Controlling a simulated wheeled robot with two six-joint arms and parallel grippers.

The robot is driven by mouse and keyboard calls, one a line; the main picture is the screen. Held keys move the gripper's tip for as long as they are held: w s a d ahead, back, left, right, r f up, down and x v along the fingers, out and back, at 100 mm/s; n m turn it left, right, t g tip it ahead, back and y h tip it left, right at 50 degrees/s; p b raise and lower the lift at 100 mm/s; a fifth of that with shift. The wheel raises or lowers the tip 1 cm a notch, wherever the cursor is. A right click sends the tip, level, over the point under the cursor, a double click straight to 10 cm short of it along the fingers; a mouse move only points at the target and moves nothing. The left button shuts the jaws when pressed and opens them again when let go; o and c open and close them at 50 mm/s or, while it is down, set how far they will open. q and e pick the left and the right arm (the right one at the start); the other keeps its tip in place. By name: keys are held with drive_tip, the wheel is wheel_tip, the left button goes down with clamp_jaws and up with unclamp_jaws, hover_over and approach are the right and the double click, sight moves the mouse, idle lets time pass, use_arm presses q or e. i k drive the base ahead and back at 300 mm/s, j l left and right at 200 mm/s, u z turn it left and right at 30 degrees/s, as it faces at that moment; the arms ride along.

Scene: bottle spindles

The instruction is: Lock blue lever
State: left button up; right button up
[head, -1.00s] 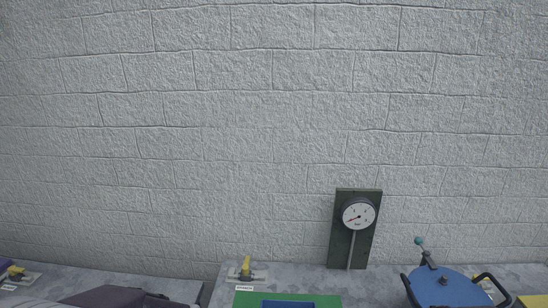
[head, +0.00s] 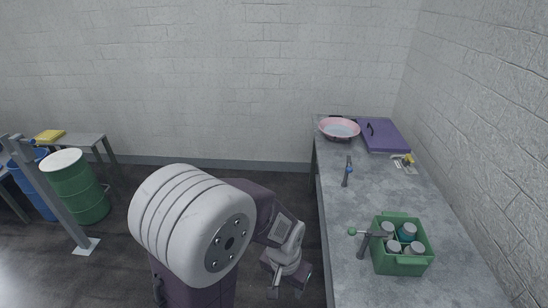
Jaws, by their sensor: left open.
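A small dark lever fixture with a blue part (head: 349,170) stands on the grey worktop (head: 385,190), between the pink pan and the green crate. It is small in the head view, and I cannot tell whether it is locked. My left gripper (head: 287,286) is open over the dark floor, left of the worktop's edge and clearly apart from the lever. Nothing shows between its fingers. A second dark lever with a green knob (head: 352,231) stands beside the crate. My right gripper is not in view.
A green crate (head: 402,264) holds several capped bottles. A pink pan (head: 339,128), a purple lid or board (head: 383,135) and a yellow-handled fitting (head: 405,160) occupy the far worktop. Green (head: 76,187) and blue drums stand at far left. Worktop around the blue lever is clear.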

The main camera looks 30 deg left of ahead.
sight(348, 170)
drive_tip(key=u, duration=0.45)
drive_tip(key=i+j+z, duration=0.2)
drive_tip(key=j, duration=1.1)
drive_tip(key=i+j+z, duration=0.15)
drive_tip(key=i+j, duration=0.3)
drive_tip(key=i+j+z, duration=0.15)
drive_tip(key=i+j, duration=0.25)
drive_tip(key=i+j+z, duration=0.1)
drive_tip(key=i+j, duration=0.3)
drive_tip(key=j, duration=0.25)
drive_tip(key=i+l+z, duration=0.15)
drive_tip(key=i, duration=0.3)
drive_tip(key=i+l+z, duration=0.1)
drive_tip(key=i, duration=0.35)
